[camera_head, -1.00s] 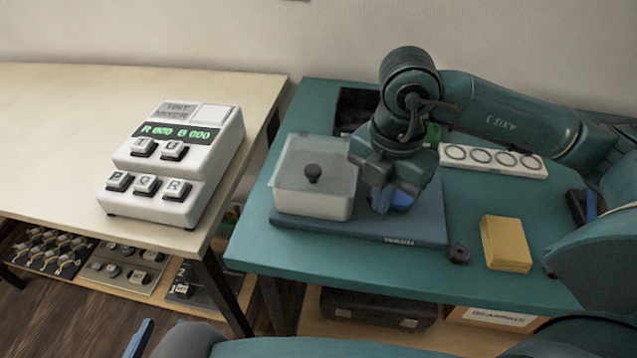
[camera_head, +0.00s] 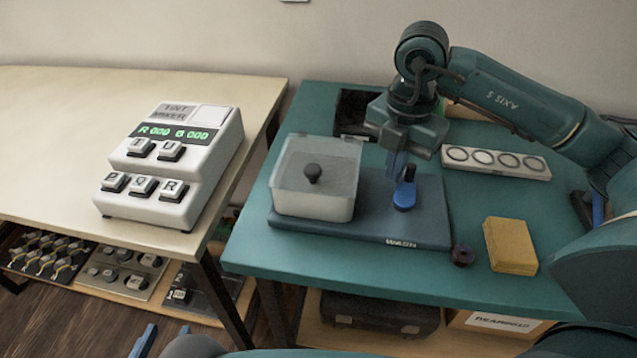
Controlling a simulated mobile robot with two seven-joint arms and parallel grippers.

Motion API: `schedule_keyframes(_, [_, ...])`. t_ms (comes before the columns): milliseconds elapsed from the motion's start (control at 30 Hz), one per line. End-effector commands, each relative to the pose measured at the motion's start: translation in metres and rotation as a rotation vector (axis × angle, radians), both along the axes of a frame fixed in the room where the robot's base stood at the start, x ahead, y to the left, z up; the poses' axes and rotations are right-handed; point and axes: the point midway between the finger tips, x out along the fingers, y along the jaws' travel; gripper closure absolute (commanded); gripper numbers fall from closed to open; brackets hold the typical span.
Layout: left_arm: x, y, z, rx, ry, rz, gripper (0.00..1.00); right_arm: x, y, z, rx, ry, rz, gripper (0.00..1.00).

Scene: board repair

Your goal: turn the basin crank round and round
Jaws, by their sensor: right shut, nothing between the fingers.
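The basin (camera_head: 318,200) is a clear-walled tub with a dark knob (camera_head: 312,173) showing in it. It stands on a dark blue base plate (camera_head: 425,225). The blue crank (camera_head: 404,197) lies on the plate right of the basin, with a small dark upright handle (camera_head: 409,174) at its far end. My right gripper (camera_head: 396,175) points down just left of and behind the crank handle. Its fingers are shut and empty; whether they touch the crank I cannot tell. My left gripper (camera_head: 164,338) shows only two blue fingertips at the bottom edge, apart and empty.
A yellow block (camera_head: 510,246) and a small dark ring-like part (camera_head: 462,255) lie right of the plate. A white strip with several rings (camera_head: 495,161) lies behind. A white keypad device (camera_head: 172,165) stands on the cream table (camera_head: 50,130) at left.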

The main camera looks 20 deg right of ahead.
Motion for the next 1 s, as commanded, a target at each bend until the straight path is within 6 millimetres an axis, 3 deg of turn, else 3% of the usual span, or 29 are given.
schedule_keyframes(367, [0.0,0.0,0.003,0.0,0.0,0.0,0.64,0.0,0.0,0.003,-0.001,0.0,-0.001,1.0])
schedule_keyframes(1000, [0.0,0.0,0.05,0.0,0.0,0.0,0.64,0.0,0.0,0.061,0.0,0.0,0.0,1.0])
